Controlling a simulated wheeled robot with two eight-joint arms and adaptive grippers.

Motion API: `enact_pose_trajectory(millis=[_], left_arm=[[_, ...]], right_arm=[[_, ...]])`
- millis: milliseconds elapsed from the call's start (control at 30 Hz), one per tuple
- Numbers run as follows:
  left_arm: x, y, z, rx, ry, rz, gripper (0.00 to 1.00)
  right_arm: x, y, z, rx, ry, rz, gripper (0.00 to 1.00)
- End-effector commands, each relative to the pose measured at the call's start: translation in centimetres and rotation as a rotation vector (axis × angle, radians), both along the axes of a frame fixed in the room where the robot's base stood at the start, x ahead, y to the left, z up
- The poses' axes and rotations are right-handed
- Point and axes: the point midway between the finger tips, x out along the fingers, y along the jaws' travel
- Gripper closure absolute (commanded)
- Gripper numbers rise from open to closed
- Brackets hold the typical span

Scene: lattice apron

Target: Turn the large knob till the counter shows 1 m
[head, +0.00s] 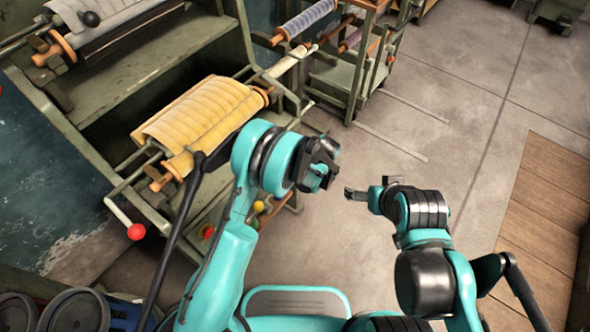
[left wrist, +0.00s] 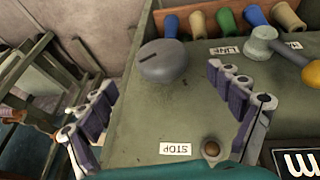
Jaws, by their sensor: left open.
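In the left wrist view a large grey knob (left wrist: 165,61) with a dark line on its top stands on a green panel (left wrist: 135,125). My left gripper (left wrist: 165,100) is open, its fingers apart on either side of the picture. The knob appears beyond the fingertips, between them, and nothing is held. A black plate with a white letter (left wrist: 297,162) is cut off at the lower right corner; no counter digits show. In the head view my left gripper (head: 322,168) is at the centre. My right gripper (head: 368,190) is to its right with no object visible in it; its opening is unclear.
The panel carries a brass button (left wrist: 211,148) by a STOP label (left wrist: 175,148), a pale round-headed part (left wrist: 262,40) and a row of coloured handles (left wrist: 228,22). In the head view a machine with a yellow fabric roll (head: 205,115) stands left; open floor (head: 440,110) lies right.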

Motion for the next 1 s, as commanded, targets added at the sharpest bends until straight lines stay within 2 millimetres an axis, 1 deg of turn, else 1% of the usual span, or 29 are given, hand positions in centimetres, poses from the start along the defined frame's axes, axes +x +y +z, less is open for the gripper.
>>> enact_pose_trajectory(millis=[67, 133, 333, 500, 667, 900, 967, 1000], left_arm=[[-0.1, 0.1, -0.4, 0.001, -0.01, -0.005, 0.09], [0.1, 0.3, -1.2, 0.001, -0.011, -0.006, 0.09], [1.4, 1.0, -4.4, 0.0, -0.01, -0.004, 0.09], [2.2, 1.5, -6.4, 0.0, -0.008, -0.004, 0.09], [2.5, 1.8, -7.0, 0.0, -0.008, -0.004, 0.09], [2.5, 1.8, -7.0, 0.0, -0.008, -0.005, 0.09], [2.5, 1.8, -7.0, 0.0, -0.008, -0.005, 0.25], [2.5, 1.8, -7.0, 0.0, -0.008, -0.005, 0.36]], right_arm=[[0.0, 0.0, -0.2, 0.0, 0.0, 0.0, 0.09], [0.0, 0.0, -0.6, 0.0, 0.0, 0.0, 0.09], [0.0, 0.0, -2.1, 0.0, 0.0, 0.0, 0.09], [0.0, 0.0, -2.9, 0.0, 0.0, 0.0, 0.09], [0.0, 0.0, -3.2, 0.0, 0.0, 0.0, 0.09], [0.0, 0.0, -3.1, 0.0, 0.0, 0.0, 0.09], [0.0, 0.0, -3.1, 0.0, 0.0, 0.0, 0.09], [0.0, 0.0, -3.1, 0.0, 0.0, 0.0, 0.09]])
